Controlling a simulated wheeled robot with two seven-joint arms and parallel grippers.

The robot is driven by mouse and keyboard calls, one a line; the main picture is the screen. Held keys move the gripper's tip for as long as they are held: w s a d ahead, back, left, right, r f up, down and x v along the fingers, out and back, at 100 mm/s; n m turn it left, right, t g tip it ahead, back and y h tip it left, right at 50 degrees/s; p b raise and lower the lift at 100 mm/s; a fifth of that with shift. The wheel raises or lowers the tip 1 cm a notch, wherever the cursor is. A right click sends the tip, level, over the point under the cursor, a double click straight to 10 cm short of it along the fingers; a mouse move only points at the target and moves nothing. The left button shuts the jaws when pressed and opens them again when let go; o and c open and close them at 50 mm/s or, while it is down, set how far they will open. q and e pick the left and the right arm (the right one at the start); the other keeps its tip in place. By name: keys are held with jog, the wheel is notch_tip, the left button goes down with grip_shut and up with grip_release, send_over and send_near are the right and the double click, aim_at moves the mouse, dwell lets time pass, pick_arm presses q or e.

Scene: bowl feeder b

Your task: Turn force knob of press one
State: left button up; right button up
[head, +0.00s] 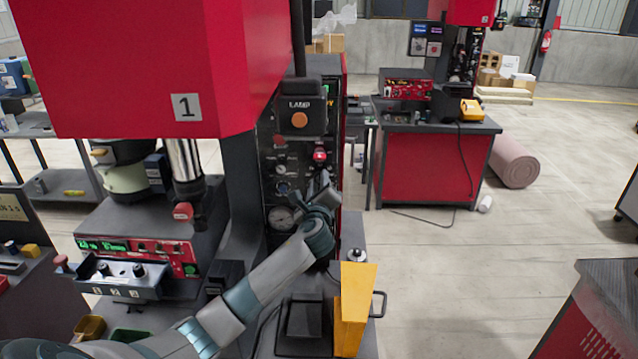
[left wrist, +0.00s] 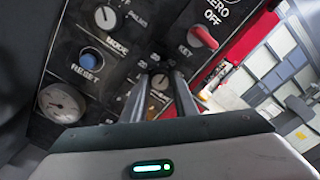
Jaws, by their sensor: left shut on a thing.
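Press one (head: 188,107) is the red machine at the left with a "1" plate. Its dark control panel (head: 268,160) faces me beside the red head. My left gripper (head: 325,190) is at the right part of this panel. In the left wrist view, its two fingers (left wrist: 162,78) straddle a small dark knob (left wrist: 159,83) with a scale around it, and they are shut on it. The fingers partly cover the knob, and its label is hidden, so I cannot read whether it says force. My right gripper is not in view.
Near the held knob are a red key switch (left wrist: 202,38), a mode knob (left wrist: 106,17), a blue reset button (left wrist: 90,58) and a round gauge (left wrist: 62,103). A second press (head: 430,158) stands behind, with open floor at right.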

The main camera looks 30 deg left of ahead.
pick_arm(q)
jog(key=shift+r, duration=0.15)
jog(key=o, duration=1.1)
jog(key=shift+c, duration=0.2)
jog(key=b+v, duration=0.6)
jog(key=v, duration=1.1)
jog(key=shift+d, duration=0.15)
